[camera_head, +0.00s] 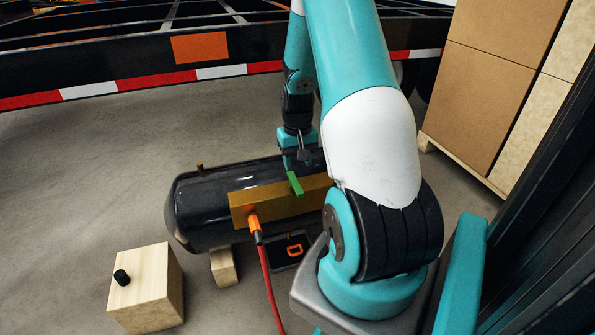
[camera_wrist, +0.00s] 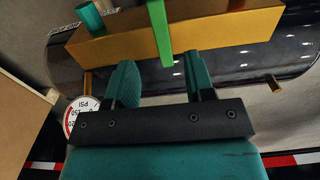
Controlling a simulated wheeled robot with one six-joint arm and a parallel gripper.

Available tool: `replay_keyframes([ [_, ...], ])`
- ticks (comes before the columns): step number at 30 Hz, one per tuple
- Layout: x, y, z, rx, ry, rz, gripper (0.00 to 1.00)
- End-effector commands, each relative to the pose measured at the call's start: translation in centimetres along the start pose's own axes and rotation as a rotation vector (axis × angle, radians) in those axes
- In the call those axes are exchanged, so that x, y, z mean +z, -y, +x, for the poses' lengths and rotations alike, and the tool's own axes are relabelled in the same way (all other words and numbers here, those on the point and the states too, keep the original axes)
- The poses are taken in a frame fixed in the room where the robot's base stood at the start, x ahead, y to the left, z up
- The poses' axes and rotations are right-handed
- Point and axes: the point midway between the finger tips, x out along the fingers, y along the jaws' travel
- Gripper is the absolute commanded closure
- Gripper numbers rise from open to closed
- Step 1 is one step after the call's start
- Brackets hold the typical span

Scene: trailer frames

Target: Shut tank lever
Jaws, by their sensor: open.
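The black tank (camera_head: 205,205) lies on its side on blocks, with a brass-coloured block (camera_head: 240,208) along its side. A green lever (camera_head: 295,184) sticks out from this block. In the wrist view, the lever (camera_wrist: 158,30) comes down from the top, across the brass block (camera_wrist: 215,35). My gripper (camera_head: 302,160) is above the tank, close to the lever; my arm hides part of the tank's right side. In the wrist view, my gripper (camera_wrist: 160,62) is open, and the lever's end appears between its fingertips. I cannot tell whether they touch.
An orange fitting (camera_head: 254,228) with a red hose (camera_head: 268,285) joins the block. A wooden box (camera_head: 150,290) with a black knob stands at the lower left. A gauge (camera_wrist: 82,115) shows beside my gripper. Stacked cartons (camera_head: 500,80) stand at the right, the trailer (camera_head: 120,60) behind.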

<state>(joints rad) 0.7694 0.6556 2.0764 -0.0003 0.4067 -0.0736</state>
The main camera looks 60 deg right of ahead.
Motion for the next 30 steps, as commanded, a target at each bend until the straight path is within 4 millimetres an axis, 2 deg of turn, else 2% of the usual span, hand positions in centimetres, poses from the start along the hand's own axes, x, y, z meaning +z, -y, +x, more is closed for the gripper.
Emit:
replay_keyframes([
  [1,-0.1,0.0,-2.0,0.0,-0.004,0.0,0.51],
  [6,0.0,0.0,-5.7,0.0,-0.003,0.0,0.51],
  [12,0.0,0.0,-8.3,0.0,-0.001,0.0,0.51],
  [16,0.0,0.0,-8.9,0.0,0.0,0.001,0.51],
  [30,0.0,0.0,-8.9,0.0,0.0,0.0,0.51],
])
